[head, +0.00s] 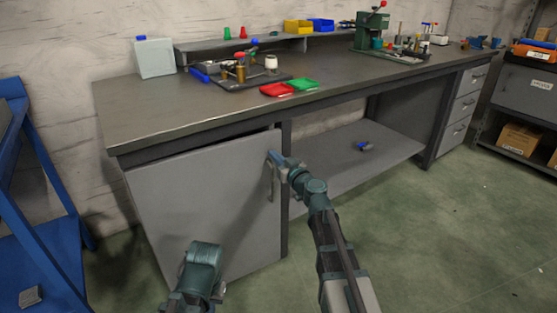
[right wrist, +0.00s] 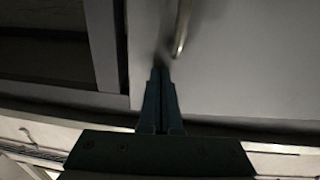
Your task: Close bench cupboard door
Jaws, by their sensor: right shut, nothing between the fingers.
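The bench cupboard door (head: 205,205) is a flat grey panel under the left end of the workbench. Its right edge is close to the bench post (head: 285,190), and a thin dark gap shows along its top; I cannot tell if it is fully flush. A vertical bar handle (head: 270,183) is near that edge and also shows in the right wrist view (right wrist: 182,28). My right gripper (head: 274,157) is shut and empty, its tips at the door beside the handle; contact is unclear. The right wrist view shows its fingers together (right wrist: 160,72). Only part of my left arm shows, low in the head view.
The workbench top (head: 150,108) carries trays, tools and a green press (head: 372,30). An open lower shelf (head: 350,158) is right of the cupboard. A blue frame (head: 45,240) stands at the left. The green floor (head: 450,240) is clear at the right.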

